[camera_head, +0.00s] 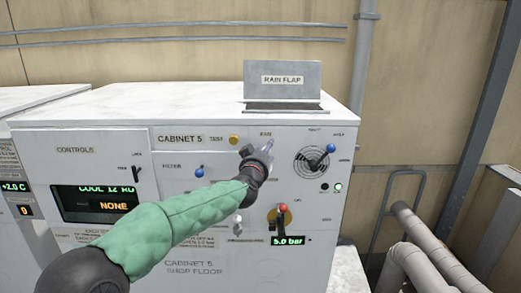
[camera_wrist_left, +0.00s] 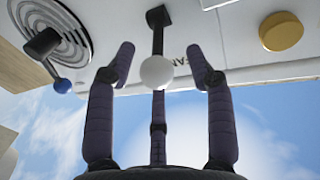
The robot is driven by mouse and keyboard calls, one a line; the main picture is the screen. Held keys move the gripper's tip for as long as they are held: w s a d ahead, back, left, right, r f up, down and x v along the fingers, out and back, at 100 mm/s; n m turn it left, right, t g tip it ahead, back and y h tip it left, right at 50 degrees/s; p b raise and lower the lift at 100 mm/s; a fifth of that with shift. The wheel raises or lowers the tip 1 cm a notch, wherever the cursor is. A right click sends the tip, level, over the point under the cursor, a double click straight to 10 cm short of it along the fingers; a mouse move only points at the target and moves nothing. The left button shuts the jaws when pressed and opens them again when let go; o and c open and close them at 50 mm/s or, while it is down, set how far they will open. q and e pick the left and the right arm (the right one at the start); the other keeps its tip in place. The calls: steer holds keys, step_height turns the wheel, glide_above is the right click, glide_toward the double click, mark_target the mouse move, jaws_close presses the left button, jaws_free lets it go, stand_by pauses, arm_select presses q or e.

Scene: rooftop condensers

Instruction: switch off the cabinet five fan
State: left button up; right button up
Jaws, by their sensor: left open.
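The cabinet marked CABINET 5 (camera_head: 120,110) stands in front of me. My left gripper (camera_head: 268,146) is at its upper front face, beside a small label too blurred to read surely. In the left wrist view, a lever's white ball knob (camera_wrist_left: 157,72) on a black stem is between the spread fingers of my left gripper (camera_wrist_left: 160,75). The gripper is open; I cannot tell whether a finger touches the knob. The round fan grille (camera_head: 306,165) is to the right, with a blue-knobbed lever (camera_head: 331,148) at its edge. A green lamp (camera_head: 338,187) is lit below it. My right gripper is out of view.
A yellow button (camera_head: 234,139) and another blue knob (camera_head: 199,172) are left of the gripper. A red-knobbed lever (camera_head: 283,208) sits below, above a 5.0 bar display (camera_head: 288,240). The rain flap (camera_head: 282,80) stands up on top. Pipes (camera_head: 425,245) run at right.

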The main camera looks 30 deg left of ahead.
arm_select(q)
steer(key=shift+w+f, duration=0.1)
steer(key=shift+w, duration=0.6)
steer(key=shift+s+a, duration=0.1)
steer(key=shift+s, duration=0.15)
steer(key=shift+w, duration=0.1)
jaws_close()
steer(key=shift+s+f+m+t+h+b, duration=0.15)
steer(key=shift+f+m+t+b, duration=1.1)
steer(key=shift+b, duration=4.65)
steer(key=shift+f+m+t+h+b, duration=0.4)
steer(key=shift+t+b, duration=1.75)
steer(key=shift+b, duration=3.75)
steer(key=shift+s+f+m+t+h+b, duration=0.1)
steer(key=shift+f+m+t+b, duration=1.15)
steer(key=shift+b, duration=4.65)
steer(key=shift+r+n+t, duration=0.3)
steer(key=shift+r+t, duration=0.15)
steer(key=shift+r, duration=0.2)
